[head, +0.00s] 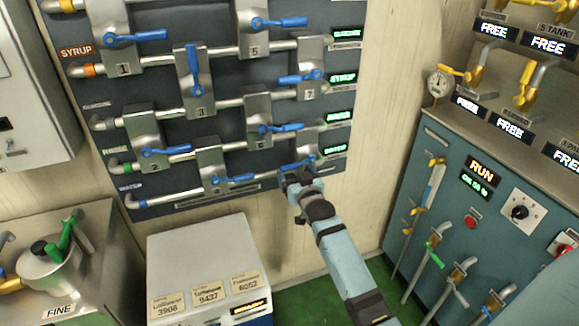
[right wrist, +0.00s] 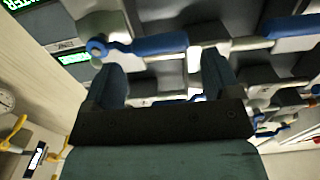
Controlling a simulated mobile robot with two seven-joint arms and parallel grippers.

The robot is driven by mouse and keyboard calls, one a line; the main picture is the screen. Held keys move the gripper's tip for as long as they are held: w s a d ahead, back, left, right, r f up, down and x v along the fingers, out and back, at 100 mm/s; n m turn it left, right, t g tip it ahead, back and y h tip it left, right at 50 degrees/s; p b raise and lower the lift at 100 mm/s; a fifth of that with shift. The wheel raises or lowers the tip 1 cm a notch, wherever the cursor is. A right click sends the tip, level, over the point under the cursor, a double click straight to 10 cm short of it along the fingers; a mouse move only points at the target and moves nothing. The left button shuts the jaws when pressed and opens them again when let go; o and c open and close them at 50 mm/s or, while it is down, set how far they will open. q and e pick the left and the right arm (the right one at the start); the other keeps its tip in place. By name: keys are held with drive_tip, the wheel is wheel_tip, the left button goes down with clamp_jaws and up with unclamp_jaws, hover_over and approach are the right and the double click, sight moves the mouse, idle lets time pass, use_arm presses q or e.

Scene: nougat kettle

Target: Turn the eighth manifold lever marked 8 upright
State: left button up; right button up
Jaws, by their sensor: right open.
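The eighth manifold lever (head: 299,164) is a blue handle at the lower right of the dark panel in the head view. It lies nearly level, its pivot on the right and its free end to the left. In the right wrist view, a near blue handle (right wrist: 150,46), which appears to be this lever, crosses just beyond the fingertips. My right gripper (head: 296,176) is at the lever's lower side; it also shows in the right wrist view (right wrist: 163,82). Its fingers are apart with nothing held between them. Contact with the handle cannot be told. My left gripper is out of view.
Nearby blue levers include lever 6 (head: 280,128) above, lever 7 (head: 300,76) higher up and lever 4 (head: 234,179) to the left. Lever 3 (head: 193,70) stands upright. A white box (head: 200,248) is below, and a teal cabinet (head: 455,200) stands at right.

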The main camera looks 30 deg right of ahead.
sight(291, 167)
drive_tip(key=x, duration=0.4)
drive_tip(key=shift+w+d, duration=0.1)
drive_tip(key=shift+w, duration=0.3)
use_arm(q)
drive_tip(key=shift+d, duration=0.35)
